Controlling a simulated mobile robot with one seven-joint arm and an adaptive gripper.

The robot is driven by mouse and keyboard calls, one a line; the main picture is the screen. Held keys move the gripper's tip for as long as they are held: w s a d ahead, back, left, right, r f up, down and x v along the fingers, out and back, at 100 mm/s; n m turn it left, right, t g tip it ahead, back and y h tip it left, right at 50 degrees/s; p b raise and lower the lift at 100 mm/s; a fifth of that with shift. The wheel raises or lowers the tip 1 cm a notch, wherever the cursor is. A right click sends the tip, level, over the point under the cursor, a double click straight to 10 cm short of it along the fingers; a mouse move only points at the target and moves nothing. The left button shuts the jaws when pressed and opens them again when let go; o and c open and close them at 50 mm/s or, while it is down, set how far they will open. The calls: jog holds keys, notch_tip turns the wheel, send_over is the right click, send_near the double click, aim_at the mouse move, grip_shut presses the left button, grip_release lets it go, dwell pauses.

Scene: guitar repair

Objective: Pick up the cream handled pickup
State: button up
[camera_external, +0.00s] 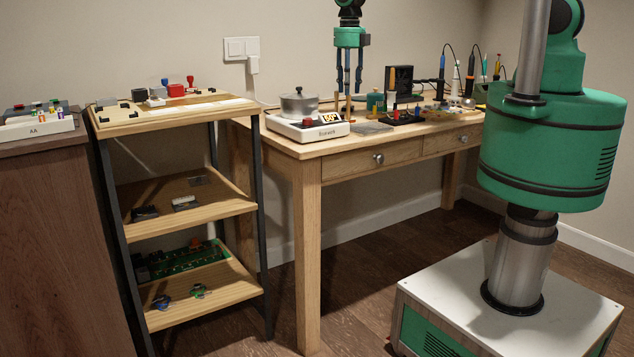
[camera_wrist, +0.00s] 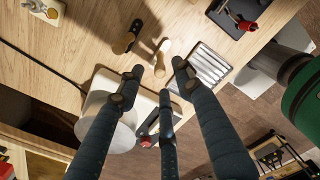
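Several small pickup-like pieces show, and I cannot tell for sure which is the cream handled pickup. A small piece with a pale cream handle (camera_wrist: 161,54) stands on the desk in the wrist view, ahead of my fingers. Beside it is a similar piece with a dark handle (camera_wrist: 124,40). A pale-topped pickup (camera_external: 185,202) lies on the middle shelf in the external view, right of a black pickup (camera_external: 145,213). My gripper (camera_external: 349,94) points down above the desk; its fingers are spread, open and empty in the wrist view (camera_wrist: 160,84).
A metal pot (camera_external: 299,104) sits on a white heater (camera_external: 305,131) at the desk's left end. A slotted grey plate (camera_wrist: 207,66) lies right of the fingers in the wrist view. The wooden desk (camera_external: 345,160) has tools crowded toward its right. A shelf rack (camera_external: 222,205) stands left.

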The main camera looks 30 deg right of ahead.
aim_at(348, 100)
jog(key=shift+w+f+b, duration=0.1)
jog(key=shift+f+b, duration=0.75)
jog(key=shift+f, duration=1.7)
grip_shut()
